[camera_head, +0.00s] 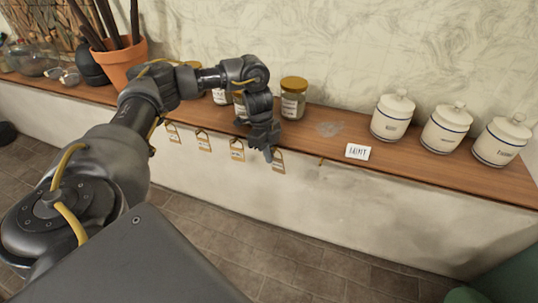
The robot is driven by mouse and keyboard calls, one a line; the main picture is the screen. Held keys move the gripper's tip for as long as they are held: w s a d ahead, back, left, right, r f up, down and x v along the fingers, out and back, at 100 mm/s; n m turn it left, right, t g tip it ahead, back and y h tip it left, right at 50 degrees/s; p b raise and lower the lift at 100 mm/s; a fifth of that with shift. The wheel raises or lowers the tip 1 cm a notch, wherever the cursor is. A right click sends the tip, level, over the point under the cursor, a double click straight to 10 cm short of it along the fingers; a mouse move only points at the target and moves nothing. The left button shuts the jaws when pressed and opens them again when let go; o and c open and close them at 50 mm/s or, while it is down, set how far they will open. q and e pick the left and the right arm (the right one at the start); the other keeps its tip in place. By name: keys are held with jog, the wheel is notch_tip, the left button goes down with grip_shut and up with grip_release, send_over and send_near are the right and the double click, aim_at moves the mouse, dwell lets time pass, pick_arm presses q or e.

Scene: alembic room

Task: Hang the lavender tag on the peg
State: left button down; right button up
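Several small tan tags with white labels hang in a row along the front edge of the wooden shelf (440,172). One tag (279,161) is at the right end of the row, partly behind my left gripper (266,150). The label writing is too small to read, so I cannot tell which tag is lavender. A small bare peg (322,161) sticks out of the shelf's front edge, right of that tag. My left gripper points down at the shelf edge, left of the bare peg. I cannot tell whether its fingers touch the tag. My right gripper is out of view.
Jars with tan lids, including one jar (293,98), stand behind my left gripper. A white card (357,152) stands near the peg. Several white lidded canisters, including one canister (392,116), stand at the right. A terracotta pot (121,62) is at the left.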

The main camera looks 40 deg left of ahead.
pick_arm(q)
jog(key=shift+w+f, duration=0.2)
jog(key=shift+f, duration=0.05)
dwell(1.1)
jog(key=c, duration=1.8)
grip_release()
jog(key=shift+o, duration=0.4)
jog(key=shift+a+r, duration=0.1)
jog(key=shift+r, duration=0.1)
jog(key=shift+o, duration=0.8)
jog(key=v, duration=0.9)
jog(key=shift+w+r+p, duration=0.2)
jog(key=shift+r+p, duration=0.15)
jog(key=shift+r, duration=0.05)
jog(key=shift+s+a+r, duration=0.1)
jog(key=shift+s+r, duration=0.35)
jog(key=shift+w+f, duration=0.1)
